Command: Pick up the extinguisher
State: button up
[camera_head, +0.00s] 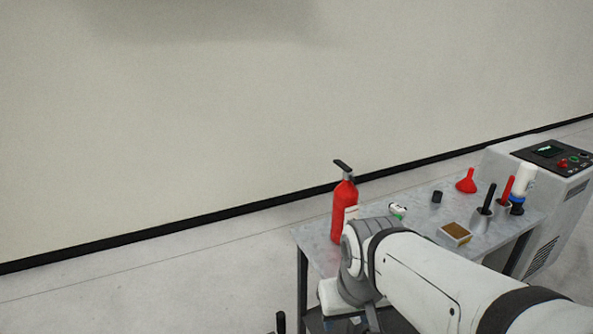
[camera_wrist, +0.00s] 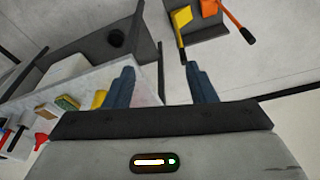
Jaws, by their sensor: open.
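The red extinguisher (camera_head: 343,208) stands upright near the left end of the table in the head view, with a black handle on top. My arm reaches in from the lower right and its wrist is in front of the table, close beside the extinguisher, hiding part of its lower right side. My gripper (camera_wrist: 162,84) shows in the wrist view with its two dark fingers apart and nothing between them. Its fingertips are hidden in the head view. I cannot make out the extinguisher in the wrist view.
On the table (camera_head: 312,240) are a red funnel (camera_head: 466,183), a small box (camera_head: 454,234), and cups holding black and red-handled tools. A grey machine (camera_head: 550,165) stands at the right. The wrist view shows orange-handled (camera_wrist: 233,18) and yellow tools beyond my fingers.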

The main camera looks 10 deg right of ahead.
aim_at(346, 206)
jog(key=z, duration=1.9)
jog(key=k, duration=0.75)
jog(key=u, duration=1.15)
jog(key=i, duration=1)
jog(key=u, duration=0.05)
